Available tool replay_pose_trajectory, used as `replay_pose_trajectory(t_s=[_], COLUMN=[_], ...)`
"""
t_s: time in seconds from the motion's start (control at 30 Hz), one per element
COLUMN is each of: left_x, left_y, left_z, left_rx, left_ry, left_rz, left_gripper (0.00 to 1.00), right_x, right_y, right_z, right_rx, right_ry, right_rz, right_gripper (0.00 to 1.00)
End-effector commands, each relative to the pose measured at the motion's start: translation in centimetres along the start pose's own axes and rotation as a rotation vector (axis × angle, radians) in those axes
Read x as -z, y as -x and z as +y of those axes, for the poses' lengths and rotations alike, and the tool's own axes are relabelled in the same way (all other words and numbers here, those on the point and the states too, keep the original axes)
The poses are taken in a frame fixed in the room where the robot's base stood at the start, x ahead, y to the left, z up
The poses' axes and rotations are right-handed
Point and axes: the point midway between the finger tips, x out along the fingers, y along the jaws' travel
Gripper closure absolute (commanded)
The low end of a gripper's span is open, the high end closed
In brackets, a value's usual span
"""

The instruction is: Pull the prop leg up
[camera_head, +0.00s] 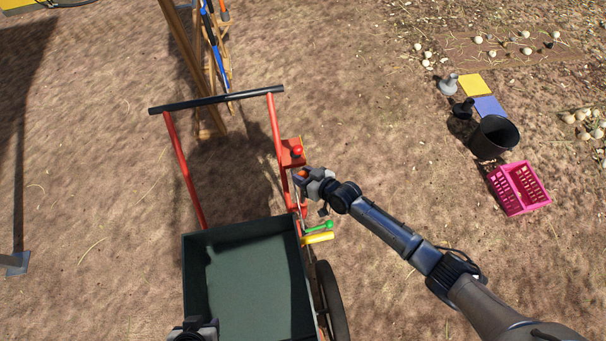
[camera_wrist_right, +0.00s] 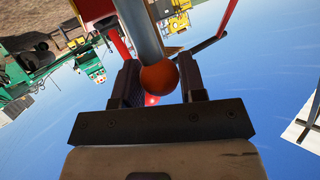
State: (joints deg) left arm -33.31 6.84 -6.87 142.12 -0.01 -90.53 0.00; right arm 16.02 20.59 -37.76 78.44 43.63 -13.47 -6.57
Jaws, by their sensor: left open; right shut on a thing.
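A green cart (camera_head: 255,238) with red side bars and a black push bar (camera_head: 215,101) stands on the ground. A grey rod with an orange ball end (camera_wrist_right: 158,80) lies between the fingers of my right gripper (camera_wrist_right: 160,72); it looks like the prop leg, but I cannot be sure. In the head view my right gripper (camera_head: 303,174) is at the cart's right red bar, shut on this rod. The rod's lower end is hidden there. My left gripper (camera_head: 194,329) shows only partly at the bottom edge, over the cart's near left corner, and is open.
A red box with a red knob (camera_head: 297,151) is just beyond my right gripper. Green (camera_head: 320,226) and yellow (camera_head: 318,239) handles are just nearer, above the wheel (camera_head: 332,300). A black bucket (camera_head: 494,138) and pink crate (camera_head: 519,188) stand right.

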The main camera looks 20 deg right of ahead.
Motion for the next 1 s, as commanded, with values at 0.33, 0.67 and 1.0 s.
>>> replay_pose_trajectory(t_s=[0.33, 0.67, 1.0], left_x=[0.1, 0.2, 0.7], left_y=[0.1, 0.4, 1.9], left_z=[0.0, 0.0, -0.1], left_rx=[0.0, 0.0, 0.0], left_ry=[0.0, 0.0, 0.0], left_rz=[0.0, 0.0, 0.001], left_gripper=[0.57, 0.57, 0.57], right_x=[0.6, 0.5, 0.5], right_y=[0.0, 0.9, 7.3], right_z=[-0.2, -0.1, -0.1], right_rx=[0.003, 0.002, 0.002], right_ry=[0.001, 0.002, 0.001], right_rz=[0.013, 0.008, 0.008], right_gripper=[0.38, 0.38, 0.38])
